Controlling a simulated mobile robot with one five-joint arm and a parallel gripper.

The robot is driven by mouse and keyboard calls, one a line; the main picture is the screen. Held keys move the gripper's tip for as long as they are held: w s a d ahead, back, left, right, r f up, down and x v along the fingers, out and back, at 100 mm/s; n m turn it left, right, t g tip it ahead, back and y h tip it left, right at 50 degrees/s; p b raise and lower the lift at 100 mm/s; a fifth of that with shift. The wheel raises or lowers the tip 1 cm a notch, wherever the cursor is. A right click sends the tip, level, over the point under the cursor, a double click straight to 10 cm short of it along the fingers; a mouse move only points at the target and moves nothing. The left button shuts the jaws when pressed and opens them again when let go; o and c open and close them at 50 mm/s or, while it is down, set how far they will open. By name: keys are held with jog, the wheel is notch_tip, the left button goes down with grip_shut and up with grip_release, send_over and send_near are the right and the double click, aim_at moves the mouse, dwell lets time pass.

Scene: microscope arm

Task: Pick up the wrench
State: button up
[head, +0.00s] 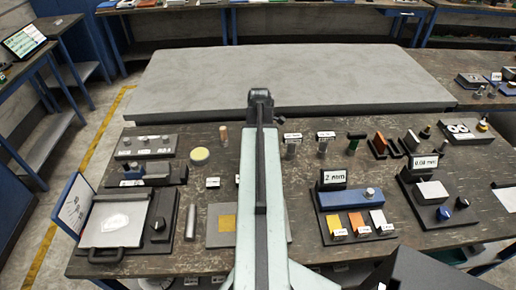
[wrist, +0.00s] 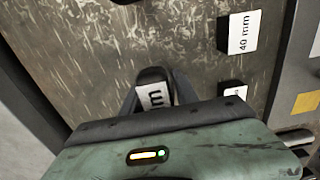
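I cannot make out a wrench for certain in either view. My gripper (wrist: 153,88) shows in the wrist view, its dark fingers reaching out past the green body low over the worn tabletop. A dark rounded piece with a white label ending in "m" (wrist: 154,96) shows at the fingers. I cannot tell whether it is gripped or lies below them, nor whether the fingers are open. In the head view my own arm stretches forward over the middle of the bench and hides what lies under it, with the gripper.
A "40 mm" label (wrist: 240,33) stands right of the gripper in the wrist view. In the head view the bench (head: 160,262) carries a tablet-like plate (head: 113,222), a grey cylinder (head: 190,222), a yellow disc (head: 199,155) and a "2 mm" block (head: 345,198). A grey slab (head: 330,75) lies behind.

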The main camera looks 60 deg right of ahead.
grip_shut()
notch_tip(320, 180, up, 10)
jog(key=p, duration=1)
jog(key=shift+r, duration=0.15)
jog(key=shift+f, duration=0.2)
